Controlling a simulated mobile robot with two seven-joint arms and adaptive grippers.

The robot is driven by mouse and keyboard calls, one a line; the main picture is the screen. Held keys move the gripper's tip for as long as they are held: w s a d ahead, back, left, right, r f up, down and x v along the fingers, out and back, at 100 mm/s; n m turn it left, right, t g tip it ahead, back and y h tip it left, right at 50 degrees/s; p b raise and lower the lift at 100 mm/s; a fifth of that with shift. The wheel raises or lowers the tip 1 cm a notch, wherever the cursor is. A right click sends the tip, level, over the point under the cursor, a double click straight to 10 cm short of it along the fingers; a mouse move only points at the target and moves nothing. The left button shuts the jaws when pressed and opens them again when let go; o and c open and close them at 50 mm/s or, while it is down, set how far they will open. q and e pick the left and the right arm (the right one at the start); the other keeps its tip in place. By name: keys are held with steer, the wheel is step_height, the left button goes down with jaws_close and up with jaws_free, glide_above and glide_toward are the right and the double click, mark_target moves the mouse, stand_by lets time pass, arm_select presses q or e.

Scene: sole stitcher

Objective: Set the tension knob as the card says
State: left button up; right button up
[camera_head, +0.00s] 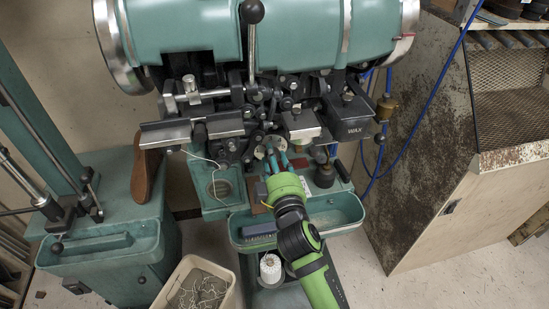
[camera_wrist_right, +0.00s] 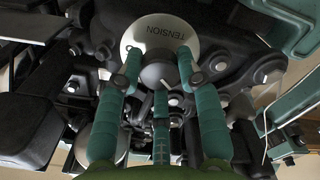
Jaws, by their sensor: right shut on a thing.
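The tension knob (camera_wrist_right: 158,74) is a small dark grey knob with a short white mark on its lower rim. It sits in the middle of a pale round dial plate (camera_wrist_right: 155,32) lettered TENSION, which shows upside down in the right wrist view. In the head view the dial plate (camera_head: 263,150) is small, on the front of the green stitching machine (camera_head: 187,28). My right gripper (camera_head: 272,156) has its teal fingers closed around the knob; they also show in the right wrist view (camera_wrist_right: 160,80). I cannot make out the card. My left gripper is not in view.
Dark levers and metal arms crowd around the dial. A black box marked WAX (camera_head: 350,130) is to its right. Below is a green tray (camera_head: 343,222), with a white spool (camera_head: 270,268) under it. A scrap bin (camera_head: 196,290) stands lower left.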

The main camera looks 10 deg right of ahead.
steer(key=shift+a+r, duration=0.15)
steer(key=shift+r, duration=0.35)
steer(key=o, duration=1.1)
steer(key=shift+o, duration=0.3)
steer(key=shift+a+f, duration=0.1)
steer(key=shift+f, duration=0.05)
steer(key=shift+f, duration=0.1)
steer(key=s, duration=1.2)
